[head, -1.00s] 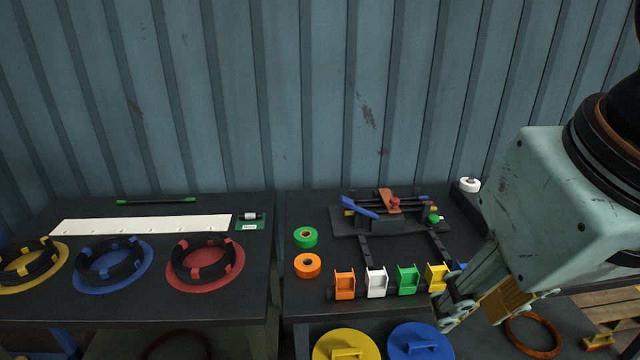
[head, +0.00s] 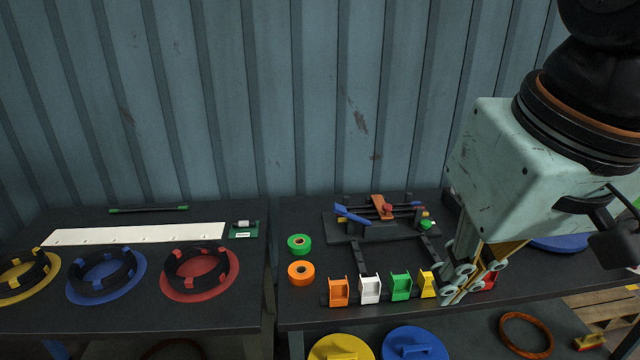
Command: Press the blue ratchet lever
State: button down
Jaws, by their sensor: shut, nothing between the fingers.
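The blue ratchet lever (head: 352,215) slants down to the right at the left end of a dark capstan fixture (head: 372,232) at the back of the right table. The fixture also carries an orange-brown block, a red knob (head: 388,207) and a green knob (head: 425,225). My gripper (head: 452,294) is shut and empty. It points down at the table's front, in front of and to the right of the lever, clearly apart from it. It partly hides the row of coloured holders.
Orange (head: 339,291), white (head: 370,289) and green (head: 400,286) holders stand along the front edge. Green (head: 299,243) and orange (head: 301,271) tape rolls lie left of the fixture. The left table holds several coloured rings. Bare tabletop lies between the tape rolls and the holders.

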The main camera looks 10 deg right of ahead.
aim_at(340, 206)
jog(key=w+r+g+y+p, duration=0.1)
jog(key=w+r+p, duration=0.3)
jog(key=w, duration=0.9)
jog(key=w+r+g+y+p, duration=0.15)
jog(key=w+p, duration=0.35)
jog(key=w, duration=0.8)
jog(key=w+d+f+y+p, duration=0.1)
jog(key=w+f+p, duration=0.4)
jog(key=w, duration=0.7)
jog(key=w+d+f+y+p, duration=0.2)
jog(key=w+f+p, duration=0.3)
jog(key=w, duration=0.7)
jog(key=shift+d+f+g, duration=0.45)
jog(key=shift+d, duration=0.2)
jog(key=shift+f, duration=0.1)
jog(key=shift+p+x, duration=0.4)
jog(key=shift+x, duration=6.6)
